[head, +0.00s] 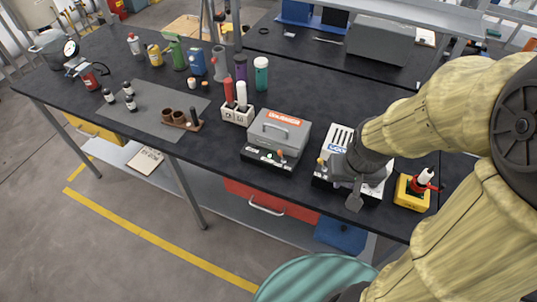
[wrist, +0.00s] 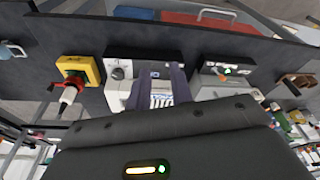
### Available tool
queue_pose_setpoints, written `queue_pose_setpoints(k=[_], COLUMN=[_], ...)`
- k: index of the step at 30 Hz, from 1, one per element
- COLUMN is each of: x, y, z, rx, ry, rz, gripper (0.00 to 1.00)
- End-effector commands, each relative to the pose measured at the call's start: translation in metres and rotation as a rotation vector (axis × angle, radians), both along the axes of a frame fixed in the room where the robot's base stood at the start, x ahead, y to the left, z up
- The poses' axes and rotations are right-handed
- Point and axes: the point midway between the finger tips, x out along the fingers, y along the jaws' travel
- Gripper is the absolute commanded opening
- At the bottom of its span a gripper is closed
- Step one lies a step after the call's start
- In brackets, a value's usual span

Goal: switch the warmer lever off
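A white unit (head: 337,138) with top slots, a blue label and a dark front panel with an orange-tipped lever (head: 321,161) stands at the bench's front edge. A grey unit (head: 277,133) with a lid handle and orange label stands left of it, with a small red-tipped lever (head: 281,153) on its front. The frames do not show which is the warmer. My gripper (head: 354,200) points down at the white unit's front right, hiding part of it. In the wrist view the white unit (wrist: 118,85) lies just beyond the gripper body.
A yellow box (head: 410,194) with a red lever and white-tipped part stands close right of my gripper. Left are a white holder (head: 237,116) with red and white bottles, a brown cup rack (head: 183,122) and a grey mat (head: 150,100). A red drawer (head: 265,200) is below the bench.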

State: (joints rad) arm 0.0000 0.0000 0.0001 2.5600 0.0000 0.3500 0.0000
Motion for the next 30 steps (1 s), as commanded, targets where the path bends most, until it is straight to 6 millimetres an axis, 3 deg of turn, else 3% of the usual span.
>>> queue_pose_setpoints(k=[14,17,22,30], x=[0.009,0.026,0.071,0.13], y=[-0.005,-0.015,-0.026,-0.009], z=[0.0,0.0,-0.002,-0.01], rx=[-0.024,-0.064,-0.132,-0.086], ry=[-0.021,-0.063,-0.179,-0.368], rz=[0.023,0.074,0.239,0.575], gripper=[0.22,0.22,0.22,0.22])
